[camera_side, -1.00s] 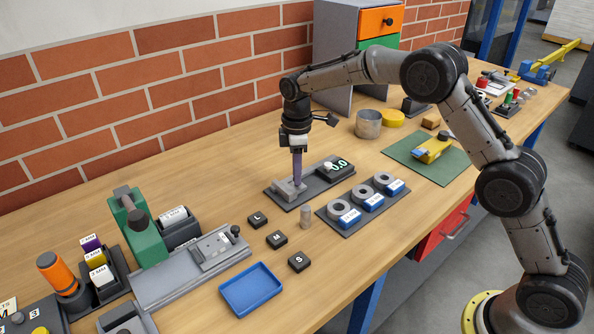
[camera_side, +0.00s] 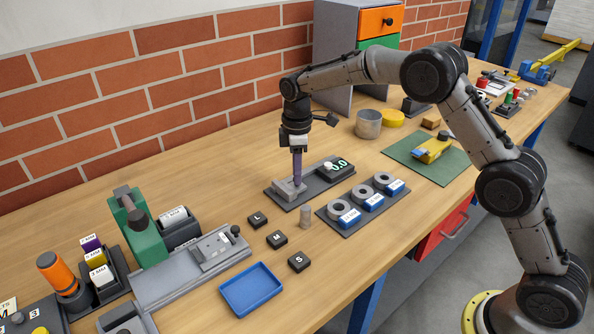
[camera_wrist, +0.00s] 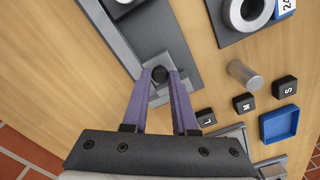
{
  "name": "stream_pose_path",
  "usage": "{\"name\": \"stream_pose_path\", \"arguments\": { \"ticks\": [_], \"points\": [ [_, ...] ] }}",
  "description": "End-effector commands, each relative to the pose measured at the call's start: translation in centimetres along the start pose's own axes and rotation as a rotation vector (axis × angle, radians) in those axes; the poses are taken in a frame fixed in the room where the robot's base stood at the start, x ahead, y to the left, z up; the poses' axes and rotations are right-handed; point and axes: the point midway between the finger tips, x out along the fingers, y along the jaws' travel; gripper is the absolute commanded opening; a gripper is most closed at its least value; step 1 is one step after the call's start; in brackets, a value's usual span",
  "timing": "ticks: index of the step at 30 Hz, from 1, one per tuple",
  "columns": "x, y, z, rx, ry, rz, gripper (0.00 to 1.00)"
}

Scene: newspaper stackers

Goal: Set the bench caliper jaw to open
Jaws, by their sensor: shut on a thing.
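The bench caliper (camera_side: 312,183) is a dark grey base with a digital readout (camera_side: 340,164) showing 0.0 at its right end and a grey jaw block (camera_side: 284,190) at its left end. In the wrist view the caliper base (camera_wrist: 183,45) runs diagonally, and a small round black knob (camera_wrist: 159,74) stands on the jaw. My gripper (camera_side: 297,182) points down over the jaw end. In the wrist view its two purple fingers (camera_wrist: 161,84) lie on either side of the black knob and are shut on it. The side view hides the knob behind the fingers.
A small grey cylinder (camera_side: 305,217) stands just in front of the caliper. A tray with several ring gauges (camera_side: 349,213) lies to its right. Black tiles L (camera_side: 257,219), M (camera_side: 277,238) and S (camera_side: 299,262) and a blue tray (camera_side: 251,290) lie in front.

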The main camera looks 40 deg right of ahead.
Motion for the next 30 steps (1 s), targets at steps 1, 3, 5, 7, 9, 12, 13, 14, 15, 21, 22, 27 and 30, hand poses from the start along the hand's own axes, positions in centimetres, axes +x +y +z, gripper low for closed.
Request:
{"name": "stream_pose_path", "arguments": {
  "ticks": [1, 3, 5, 7, 9, 12, 13, 14, 15, 21, 22, 27, 30],
  "points": [
    [-0.1, 0.1, 0.0, 0.0, 0.002, 0.002, 0.0],
    [-0.1, 0.1, 0.0, 0.0, 0.002, 0.003, 0.0],
    [-0.1, 0.3, 0.3, 0.001, 0.002, 0.003, 0.0],
    [-0.2, 0.8, 0.9, 0.003, 0.002, 0.003, 0.0],
    [-0.1, 1.4, 1.9, 0.004, 0.002, 0.003, 0.0],
    [-0.1, 2.4, 3.3, 0.004, 0.002, 0.003, 0.0],
    [-0.1, 2.5, 3.6, 0.003, 0.002, 0.004, 0.0],
    [-0.2, 2.6, 3.8, 0.002, 0.002, 0.004, 0.0],
    [-0.2, 2.7, 3.9, 0.001, 0.002, 0.004, 0.0],
    [-0.2, 2.8, 4.0, 0.001, 0.0, 0.006, 0.0],
    [-0.2, 2.8, 4.0, 0.001, 0.0, 0.006, 0.28],
    [-0.1, 2.7, 3.9, 0.0, 0.0, 0.005, 0.4],
    [-0.1, 2.7, 3.9, 0.0, 0.0, 0.003, 0.4]
  ]
}}
